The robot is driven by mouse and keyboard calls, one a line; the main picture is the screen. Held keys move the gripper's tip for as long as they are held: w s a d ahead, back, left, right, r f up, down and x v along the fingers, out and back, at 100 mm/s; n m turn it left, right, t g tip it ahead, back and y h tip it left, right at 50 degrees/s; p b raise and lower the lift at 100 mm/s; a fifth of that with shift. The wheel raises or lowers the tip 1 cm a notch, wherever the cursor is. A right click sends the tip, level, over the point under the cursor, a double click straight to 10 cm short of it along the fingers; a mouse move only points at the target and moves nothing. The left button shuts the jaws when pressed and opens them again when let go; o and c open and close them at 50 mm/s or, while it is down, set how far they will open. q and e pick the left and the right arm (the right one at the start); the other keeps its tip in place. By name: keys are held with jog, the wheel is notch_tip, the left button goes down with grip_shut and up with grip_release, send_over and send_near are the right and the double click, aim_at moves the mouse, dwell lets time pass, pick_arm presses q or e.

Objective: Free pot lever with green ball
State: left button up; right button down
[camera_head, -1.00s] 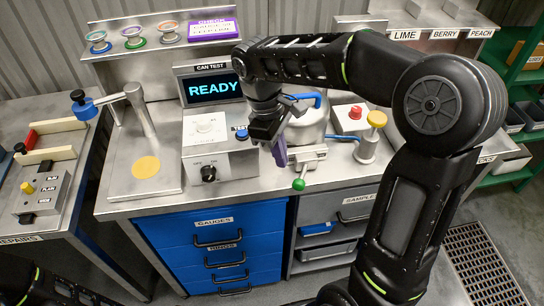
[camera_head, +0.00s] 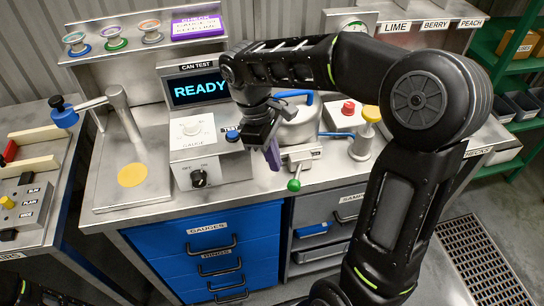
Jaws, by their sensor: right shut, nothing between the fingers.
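The lever's green ball (camera_head: 294,185) hangs at the front edge of the bench, below a metal clamp block (camera_head: 300,153) at the foot of the pot (camera_head: 297,130). The pot is a round metal vessel with a blue handle, partly hidden by my right arm. My right gripper (camera_head: 272,160) is shut and empty, pointing down just left of the clamp block and up-left of the green ball. A purple piece shows at its tip; I cannot tell whether it is part of the gripper. My left gripper is not in view.
The can test unit (camera_head: 207,145) with its READY screen (camera_head: 197,88) stands left of the gripper.

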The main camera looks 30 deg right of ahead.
aim_at(297, 175)
jog(key=x, duration=0.6)
jog(key=shift+s+f, duration=0.1)
